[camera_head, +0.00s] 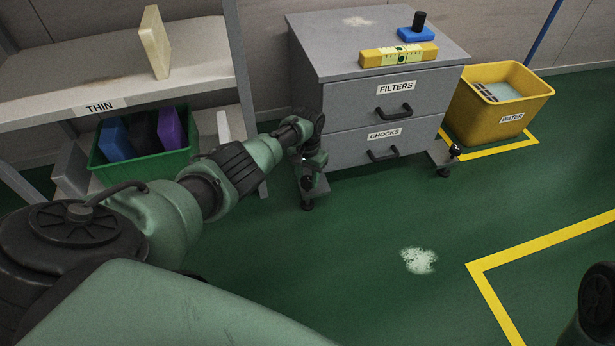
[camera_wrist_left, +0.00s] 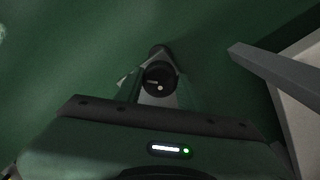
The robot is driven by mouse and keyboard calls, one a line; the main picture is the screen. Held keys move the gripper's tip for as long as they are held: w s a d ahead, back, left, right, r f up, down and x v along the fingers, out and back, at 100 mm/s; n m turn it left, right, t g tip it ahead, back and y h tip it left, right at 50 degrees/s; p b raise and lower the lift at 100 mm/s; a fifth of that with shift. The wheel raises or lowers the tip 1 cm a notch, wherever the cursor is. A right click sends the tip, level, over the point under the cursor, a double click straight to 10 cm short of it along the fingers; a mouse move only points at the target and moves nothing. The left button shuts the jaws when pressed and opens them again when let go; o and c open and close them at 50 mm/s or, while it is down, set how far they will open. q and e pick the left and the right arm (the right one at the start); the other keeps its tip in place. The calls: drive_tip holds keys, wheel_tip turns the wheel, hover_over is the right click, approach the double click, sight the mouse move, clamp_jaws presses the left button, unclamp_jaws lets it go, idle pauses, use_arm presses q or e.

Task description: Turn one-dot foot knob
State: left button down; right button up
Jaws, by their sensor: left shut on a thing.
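The grey cabinet (camera_head: 345,100) stands on short feet. In the left wrist view a round black knob (camera_wrist_left: 158,79) with one white dot on its top sits between the fingers of my left gripper (camera_wrist_left: 159,84). In the head view my left gripper (camera_head: 312,163) reaches down at the cabinet's front left foot (camera_head: 307,200) and mostly hides the knob there. It is shut on the knob. Another black foot knob (camera_head: 455,150) shows at the cabinet's front right foot; its dots are too small to read. My right gripper is not in view.
The drawers marked FILTERS and CHOCKS are closed. A level (camera_head: 398,55) and a blue block with a black handle (camera_head: 416,33) lie on top. A yellow WATER bin (camera_head: 508,118) stands right, a shelf (camera_head: 110,95) left. The green floor (camera_head: 400,215) in front is open, with a pale spill (camera_head: 419,261).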

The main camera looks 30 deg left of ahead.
use_arm(q)
drive_tip(key=m, duration=0.3)
drive_tip(key=shift+m, duration=2.1)
drive_tip(key=c, duration=0.9)
unclamp_jaws()
drive_tip(key=shift+o, duration=0.2)
